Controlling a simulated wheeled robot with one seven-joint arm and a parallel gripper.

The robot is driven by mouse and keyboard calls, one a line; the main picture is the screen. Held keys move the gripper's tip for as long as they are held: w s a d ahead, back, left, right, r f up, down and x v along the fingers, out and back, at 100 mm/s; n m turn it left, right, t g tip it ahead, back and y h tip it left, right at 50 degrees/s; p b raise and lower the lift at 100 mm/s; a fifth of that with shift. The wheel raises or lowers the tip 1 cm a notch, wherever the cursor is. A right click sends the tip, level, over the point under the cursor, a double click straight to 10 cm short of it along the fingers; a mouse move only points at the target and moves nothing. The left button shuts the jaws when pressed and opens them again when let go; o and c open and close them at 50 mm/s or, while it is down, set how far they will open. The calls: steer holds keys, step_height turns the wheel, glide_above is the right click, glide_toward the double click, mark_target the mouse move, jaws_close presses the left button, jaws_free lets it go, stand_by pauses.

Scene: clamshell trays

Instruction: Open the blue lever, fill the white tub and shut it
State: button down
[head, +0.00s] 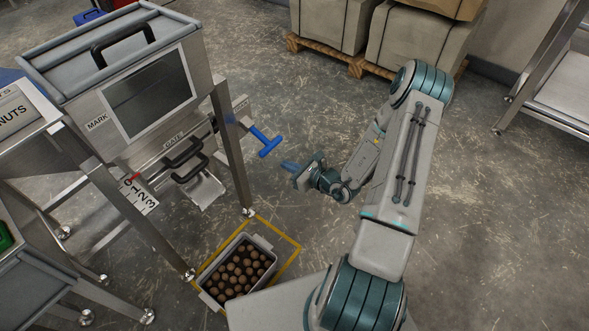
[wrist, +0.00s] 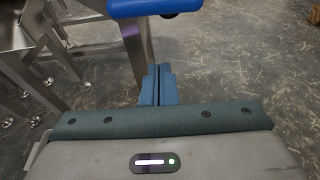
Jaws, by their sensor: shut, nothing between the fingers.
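The blue lever (head: 265,142) is a T-shaped handle on the right side of the metal hopper. It also shows at the top edge of the wrist view (wrist: 155,8). Whether it stands open or shut I cannot tell. My gripper (head: 288,165) is just to the right of and below the lever in the head view, apart from it. Its blue fingers (wrist: 158,85) are pressed together and empty. The white tub (head: 261,244), pale grey here, stands on the floor below the hopper and holds many round brown nuts.
A yellow outline (head: 287,235) on the floor surrounds the tub. The hopper (head: 97,122) has a gate handle (head: 186,158), a chute and a numbered scale (head: 140,193). Boxes on a pallet (head: 330,52) stand at the back.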

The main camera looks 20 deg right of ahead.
mark_target(260, 136)
steer(key=w+a+r, duration=0.1)
steer(key=w+b, duration=0.1)
steer(key=w+a+r, duration=0.1)
steer(key=w, duration=0.1)
steer(key=shift+a+r+b, duration=0.3)
steer(key=shift+b, duration=0.05)
